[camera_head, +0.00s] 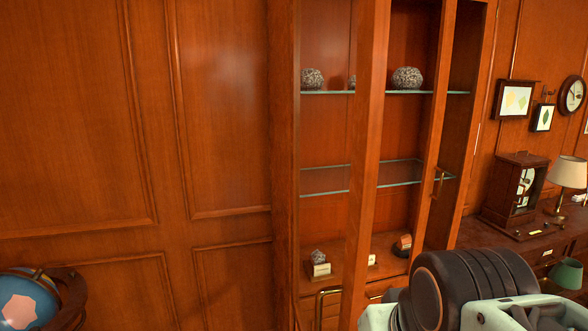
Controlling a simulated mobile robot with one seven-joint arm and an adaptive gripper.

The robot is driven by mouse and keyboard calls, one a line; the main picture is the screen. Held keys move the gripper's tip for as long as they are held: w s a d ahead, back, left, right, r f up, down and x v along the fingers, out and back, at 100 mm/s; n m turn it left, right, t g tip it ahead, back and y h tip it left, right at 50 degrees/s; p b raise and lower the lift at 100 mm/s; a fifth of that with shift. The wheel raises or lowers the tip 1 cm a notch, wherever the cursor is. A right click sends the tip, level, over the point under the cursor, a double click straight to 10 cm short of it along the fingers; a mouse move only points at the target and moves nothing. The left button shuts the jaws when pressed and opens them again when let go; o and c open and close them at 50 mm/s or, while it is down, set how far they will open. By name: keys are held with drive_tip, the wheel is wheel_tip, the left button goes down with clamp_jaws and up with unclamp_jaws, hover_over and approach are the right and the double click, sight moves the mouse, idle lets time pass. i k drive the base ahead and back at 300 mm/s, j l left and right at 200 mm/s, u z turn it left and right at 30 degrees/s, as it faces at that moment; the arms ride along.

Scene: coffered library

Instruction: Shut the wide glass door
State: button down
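A tall wooden cabinet with glass shelves stands right of centre. The wide glass door (435,130) appears to stand ajar: its wooden stile with a brass handle (438,182) is apart from the cabinet's right side, and the shelves show through and beside it. The glass is clear and hard to make out. Another thick wooden upright (367,150) crosses the cabinet front; I cannot tell whether it belongs to this door or to another one. Part of my arm shows at the bottom right, in front of the cabinet's lower right. My gripper's fingers are not visible.
Grey rough stones (407,78) and labelled specimens (320,269) sit on the shelves. A globe (30,298) stands at the lower left. At right, a desk (510,236) carries a wooden clock case (513,190) and a lamp (568,172). Wood panelling covers the left wall.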

sight(374, 27)
drive_tip(key=j, duration=0.55)
drive_tip(key=i+j+u, duration=0.1)
drive_tip(key=j+u, duration=0.25)
drive_tip(key=j, duration=0.25)
drive_tip(key=k+j, duration=0.15)
drive_tip(key=k+j+z, duration=0.05)
